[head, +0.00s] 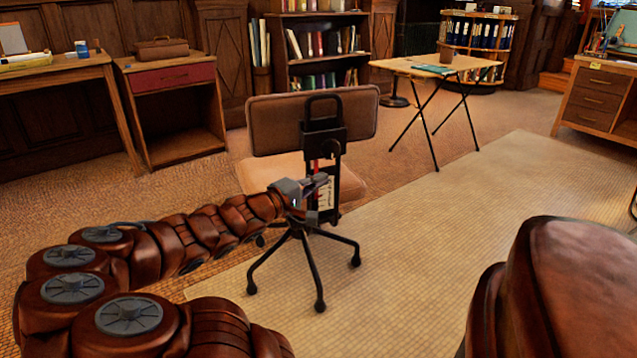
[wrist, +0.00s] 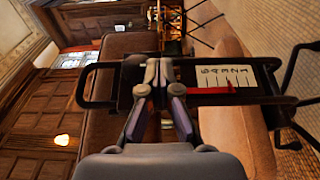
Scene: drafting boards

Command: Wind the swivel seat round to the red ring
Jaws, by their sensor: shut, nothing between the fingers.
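The swivel seat has a brown padded backrest (head: 265,125), a pale brown cushion (head: 265,173) and a black base with several casters (head: 318,303). A black upright with a loop handle (head: 323,98) stands on its near side; the loop also shows in the wrist view (wrist: 88,86). The upright carries a white numbered scale card (wrist: 225,75) with a red bar (wrist: 214,90) along it. I cannot make out a red ring. My gripper (head: 322,180) is shut and empty in front of the upright. In the wrist view its fingertips (wrist: 157,76) overlap the upright; contact is unclear.
A pale mat (head: 440,240) lies under and right of the seat, mostly clear. A folding table (head: 437,66) stands behind right, a cabinet with a red drawer (head: 173,77) behind left. A bookcase (head: 318,45) is at the back and a wooden desk (head: 597,95) at far right.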

